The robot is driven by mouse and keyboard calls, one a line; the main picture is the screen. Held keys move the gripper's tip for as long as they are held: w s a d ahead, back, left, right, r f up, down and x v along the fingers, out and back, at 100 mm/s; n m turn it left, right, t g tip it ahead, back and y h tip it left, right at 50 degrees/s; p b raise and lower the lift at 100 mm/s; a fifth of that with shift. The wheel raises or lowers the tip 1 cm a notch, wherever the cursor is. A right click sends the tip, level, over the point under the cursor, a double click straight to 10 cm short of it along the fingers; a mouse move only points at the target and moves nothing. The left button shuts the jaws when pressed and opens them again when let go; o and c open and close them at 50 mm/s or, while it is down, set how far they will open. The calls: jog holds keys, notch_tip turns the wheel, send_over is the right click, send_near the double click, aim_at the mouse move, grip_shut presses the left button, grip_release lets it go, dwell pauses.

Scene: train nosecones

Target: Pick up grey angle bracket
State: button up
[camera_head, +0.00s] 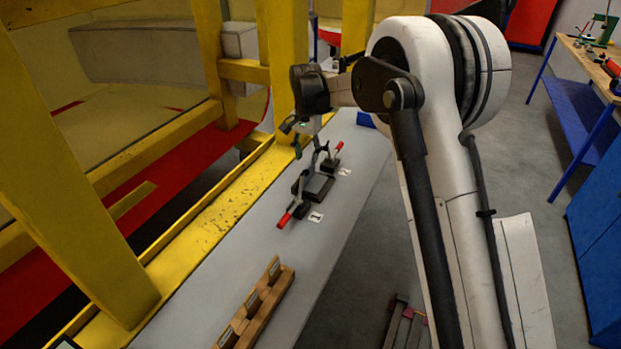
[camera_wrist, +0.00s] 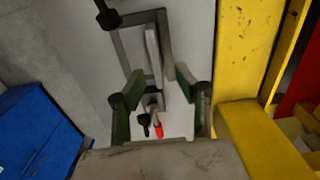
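My gripper (camera_wrist: 159,74) shows in the wrist view with its two green-padded fingers spread apart. In the head view my gripper (camera_head: 297,139) hangs just above the clamping fixture on the grey bench. A narrow grey piece (camera_wrist: 153,52), apparently the grey angle bracket, stands in the dark fixture frame (camera_wrist: 125,45). It lies between the finger lines and slightly beyond the tips, with no clear contact. The head view shows the dark fixture (camera_head: 318,187), but the bracket cannot be told apart there. The wrist housing hides the lower middle of the wrist view.
Red-handled toggle clamps (camera_head: 285,218) (camera_head: 339,146) flank the fixture. A yellow frame (camera_head: 200,235) runs along the bench's left side. A wooden rack (camera_head: 262,308) stands at the near end of the grey bench (camera_head: 225,285). The bench between rack and fixture is clear.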

aim_at(307, 168)
jog(key=shift+s+d+f+p, duration=0.1)
jog(key=shift+s+f+p, duration=0.15)
jog(key=shift+f, duration=1.1)
jog(key=shift+s+f+p, duration=0.15)
jog(key=shift+f+p, duration=0.05)
jog(key=shift+f, duration=1.1)
jog(key=shift+c, duration=0.3)
grip_shut()
